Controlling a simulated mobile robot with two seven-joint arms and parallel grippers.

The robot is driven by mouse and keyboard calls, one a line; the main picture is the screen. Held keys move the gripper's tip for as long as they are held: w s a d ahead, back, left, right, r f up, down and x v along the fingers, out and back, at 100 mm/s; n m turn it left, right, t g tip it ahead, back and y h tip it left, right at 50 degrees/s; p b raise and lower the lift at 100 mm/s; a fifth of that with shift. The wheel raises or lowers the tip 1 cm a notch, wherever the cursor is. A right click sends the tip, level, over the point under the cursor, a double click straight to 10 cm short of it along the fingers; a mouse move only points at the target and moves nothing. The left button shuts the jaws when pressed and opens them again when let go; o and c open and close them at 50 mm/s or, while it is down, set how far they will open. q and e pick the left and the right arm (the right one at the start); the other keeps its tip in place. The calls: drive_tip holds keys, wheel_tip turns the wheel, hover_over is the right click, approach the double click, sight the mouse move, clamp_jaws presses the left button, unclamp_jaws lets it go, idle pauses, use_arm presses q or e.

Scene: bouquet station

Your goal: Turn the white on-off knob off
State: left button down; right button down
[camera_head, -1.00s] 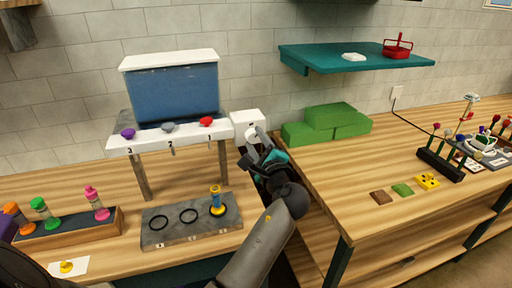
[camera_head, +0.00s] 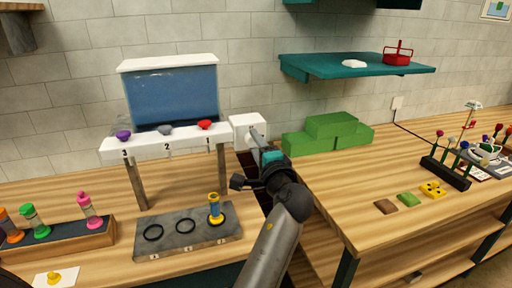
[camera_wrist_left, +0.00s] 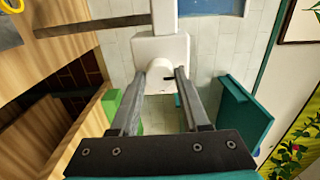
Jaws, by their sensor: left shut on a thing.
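The white on-off knob (camera_wrist_left: 160,78) is on the front of a white box (camera_head: 242,122) at the right end of the white valve rail. The box also shows in the left wrist view (camera_wrist_left: 160,46). My left gripper (camera_head: 256,138) reaches up to the box from below. In the left wrist view, its two grey fingers (camera_wrist_left: 168,80) lie on either side of the knob, and it is shut on it. A short dark mark shows beside the knob. The fingers hide most of the knob in the head view. My right gripper is in neither view.
A blue-filled tank (camera_head: 172,95) stands above the rail with purple, grey and red valves. A grey tray (camera_head: 188,236) with rings and a yellow vial sits below. Green blocks (camera_head: 333,130) lie close to the right, under a teal shelf (camera_head: 350,66).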

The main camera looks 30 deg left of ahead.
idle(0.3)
use_arm(q)
drive_tip(key=shift+c, duration=1.9)
unclamp_jaws()
